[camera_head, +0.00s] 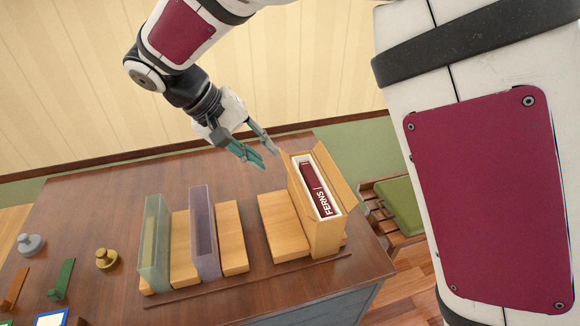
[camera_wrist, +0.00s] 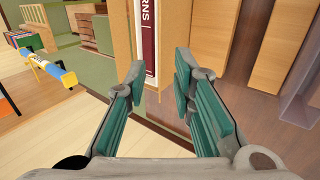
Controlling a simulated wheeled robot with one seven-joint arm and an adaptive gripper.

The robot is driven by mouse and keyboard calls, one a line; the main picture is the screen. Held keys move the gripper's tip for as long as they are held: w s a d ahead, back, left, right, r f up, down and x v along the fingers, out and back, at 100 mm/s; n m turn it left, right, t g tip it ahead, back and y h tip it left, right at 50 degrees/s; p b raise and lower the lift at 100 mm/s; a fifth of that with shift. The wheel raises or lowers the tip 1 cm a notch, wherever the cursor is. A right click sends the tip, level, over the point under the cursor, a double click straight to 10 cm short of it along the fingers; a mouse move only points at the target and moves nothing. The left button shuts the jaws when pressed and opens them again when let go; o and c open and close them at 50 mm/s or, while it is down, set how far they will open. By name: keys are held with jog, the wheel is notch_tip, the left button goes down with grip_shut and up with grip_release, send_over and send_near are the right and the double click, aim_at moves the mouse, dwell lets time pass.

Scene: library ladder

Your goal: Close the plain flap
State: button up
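A light wooden case (camera_head: 327,239) stands at the right end of the dark table. A dark red book (camera_head: 318,190) lettered FERNS sits in its white-lined opening. A plain wooden panel (camera_head: 338,178), which looks like the flap, stands open along the right side of the opening. In the wrist view the book (camera_wrist: 148,45) shows between wooden panels at the left (camera_wrist: 119,45) and right (camera_wrist: 209,35); I cannot tell which is the flap. My gripper (camera_head: 268,160) is open and empty, above the table beyond the case. Its fingers (camera_wrist: 160,80) are spread, with no clear contact.
Left of the case are wooden blocks (camera_head: 284,226), a purple translucent holder (camera_head: 204,232) and a greenish one (camera_head: 155,243). Knobs and small handles lie at the far left. A green-cushioned stool (camera_head: 400,205) stands right of the table. The table's back left is clear.

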aim_at(295, 181)
jog(key=p+x, duration=0.1)
jog(key=x, duration=0.9)
jog(key=shift+p, duration=0.35)
jog(key=shift+f, duration=0.1)
grip_shut()
